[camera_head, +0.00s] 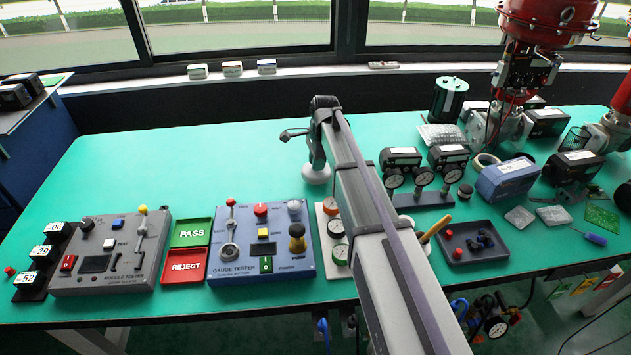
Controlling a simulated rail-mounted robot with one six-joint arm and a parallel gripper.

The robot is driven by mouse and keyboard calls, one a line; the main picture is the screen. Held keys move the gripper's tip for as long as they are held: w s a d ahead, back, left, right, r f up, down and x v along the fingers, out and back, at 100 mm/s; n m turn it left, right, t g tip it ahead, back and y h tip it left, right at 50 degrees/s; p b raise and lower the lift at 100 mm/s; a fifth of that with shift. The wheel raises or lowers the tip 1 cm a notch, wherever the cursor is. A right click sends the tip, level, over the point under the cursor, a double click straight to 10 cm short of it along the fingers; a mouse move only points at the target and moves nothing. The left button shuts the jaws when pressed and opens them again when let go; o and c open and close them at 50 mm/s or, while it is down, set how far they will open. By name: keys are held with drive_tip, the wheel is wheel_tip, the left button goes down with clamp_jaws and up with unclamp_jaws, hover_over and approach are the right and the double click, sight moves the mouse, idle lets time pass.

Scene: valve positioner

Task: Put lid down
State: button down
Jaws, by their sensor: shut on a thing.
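My gripper (317,163) is at the far end of my arm, over the back middle of the green table, pointing down. A pale round disc (316,176), which looks like the lid, shows right below it. My gripper is shut on it. The fingers are small and partly hidden by my own arm. I cannot tell whether the disc touches the table or hangs just above it.
The green table (170,160) is bare to the left of my gripper. In front stand a blue gauge tester (279,265), a grey module tester (97,280), and PASS (192,232) and REJECT (185,267) trays. Gauged devices (401,158) and a dark parts tray (500,256) lie to the right.

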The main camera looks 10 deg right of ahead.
wheel_tip(320, 180, down, 4)
drive_tip(key=b, duration=0.4)
drive_tip(key=shift+r, duration=0.35)
drive_tip(key=shift+f, duration=0.25)
drive_tip(key=c, duration=1)
unclamp_jaws()
drive_tip(key=shift+r, duration=0.15)
